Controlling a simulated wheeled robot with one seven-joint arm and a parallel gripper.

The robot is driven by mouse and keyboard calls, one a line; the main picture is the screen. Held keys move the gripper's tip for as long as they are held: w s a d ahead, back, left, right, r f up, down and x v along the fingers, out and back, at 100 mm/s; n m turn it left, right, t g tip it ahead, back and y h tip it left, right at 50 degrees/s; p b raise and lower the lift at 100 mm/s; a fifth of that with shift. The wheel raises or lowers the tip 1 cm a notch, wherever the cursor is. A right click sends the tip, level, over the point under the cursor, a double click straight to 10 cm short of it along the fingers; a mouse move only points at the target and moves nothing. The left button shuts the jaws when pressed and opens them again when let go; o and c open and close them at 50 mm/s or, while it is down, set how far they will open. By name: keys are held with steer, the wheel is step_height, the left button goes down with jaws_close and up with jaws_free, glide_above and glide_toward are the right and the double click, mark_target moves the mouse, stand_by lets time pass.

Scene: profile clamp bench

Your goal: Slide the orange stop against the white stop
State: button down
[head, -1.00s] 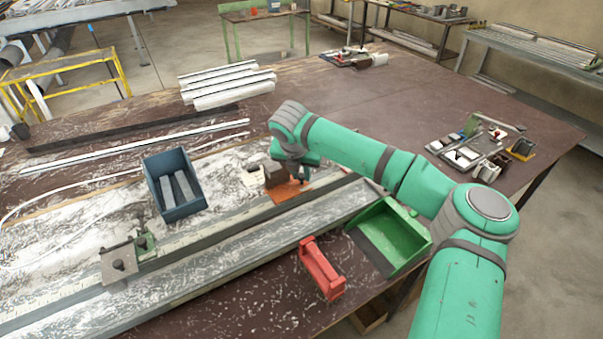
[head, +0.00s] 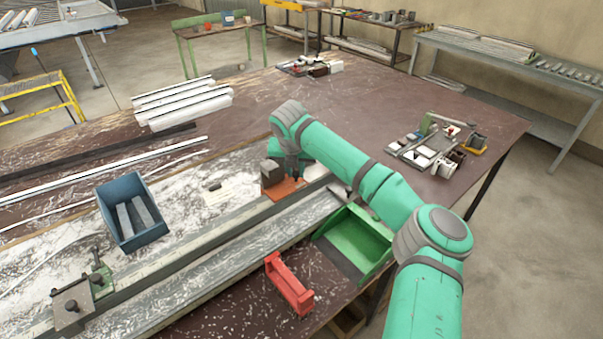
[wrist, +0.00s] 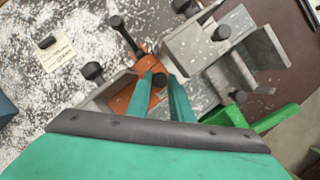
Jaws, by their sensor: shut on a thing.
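The orange stop (head: 283,189) sits on the long grey rail, with a dark block on its left side in the head view. It also shows in the wrist view (wrist: 122,100), with dark knobs on it. My gripper (wrist: 161,80) is shut on a dark knob of the orange stop; it also shows at the stop in the head view (head: 293,176). The white stop (head: 315,172) is just right of the orange stop, partly behind my arm.
The grey rail (head: 215,245) runs across the bench. A blue bin (head: 107,208) with grey bars stands left. A green bin (head: 378,247) and a red clamp-like piece (head: 290,285) stand near the front edge. A green fixture (head: 100,280) sits at the rail's left part.

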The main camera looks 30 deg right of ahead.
steer(key=shift+d+r, duration=0.15)
steer(key=c, duration=1.9)
jaws_free()
steer(key=shift+o, duration=0.2)
steer(key=v, duration=1)
steer(key=shift+r, duration=0.25)
